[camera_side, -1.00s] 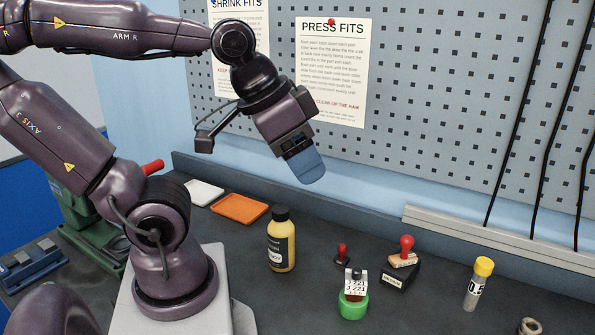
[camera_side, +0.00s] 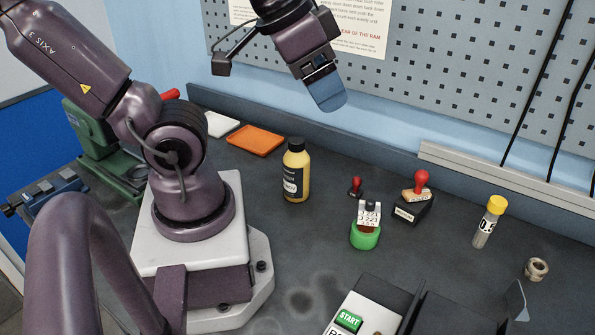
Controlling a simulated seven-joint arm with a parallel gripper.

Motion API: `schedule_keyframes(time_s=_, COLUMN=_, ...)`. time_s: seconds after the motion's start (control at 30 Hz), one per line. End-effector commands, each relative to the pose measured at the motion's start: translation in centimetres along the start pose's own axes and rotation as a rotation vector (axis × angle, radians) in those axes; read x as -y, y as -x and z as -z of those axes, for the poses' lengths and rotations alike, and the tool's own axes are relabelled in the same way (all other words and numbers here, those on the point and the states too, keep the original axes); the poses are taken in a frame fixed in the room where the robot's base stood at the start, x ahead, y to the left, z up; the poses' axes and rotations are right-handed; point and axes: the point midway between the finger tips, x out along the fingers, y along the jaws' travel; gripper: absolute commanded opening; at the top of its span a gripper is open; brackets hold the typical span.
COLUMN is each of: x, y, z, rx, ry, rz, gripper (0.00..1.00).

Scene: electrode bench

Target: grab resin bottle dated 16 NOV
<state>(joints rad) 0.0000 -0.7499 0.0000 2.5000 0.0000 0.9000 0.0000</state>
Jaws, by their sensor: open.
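A yellow bottle (camera_side: 296,178) with a black cap and a dark label stands upright on the dark bench, right of my arm's base. Its label is too small to read, so I cannot make out a date. My gripper (camera_side: 328,92) hangs in the air in front of the pegboard, above and slightly right of the bottle in the picture, with its blue fingers pointing down. It is open, empty and apart from the bottle.
Right of the bottle are a small red-handled stamp (camera_side: 355,187), a green-based numbering stamp (camera_side: 366,233), a red-knobbed stamp on a black block (camera_side: 413,204) and a yellow-capped vial (camera_side: 488,224). An orange tray (camera_side: 255,140) lies behind. A box with a START button (camera_side: 349,320) stands in front.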

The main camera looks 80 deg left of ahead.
Motion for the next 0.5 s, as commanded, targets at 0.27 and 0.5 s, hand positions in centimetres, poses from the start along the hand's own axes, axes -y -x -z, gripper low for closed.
schedule_keyframes(time_s=0.27, x=0.0, y=0.0, z=0.0, rx=0.0, ry=0.0, rz=0.0, gripper=0.94)
schedule_keyframes(time_s=0.5, x=-1.0, y=-1.9, z=-0.5, rx=0.098, ry=-0.045, rz=-0.021, gripper=0.94)
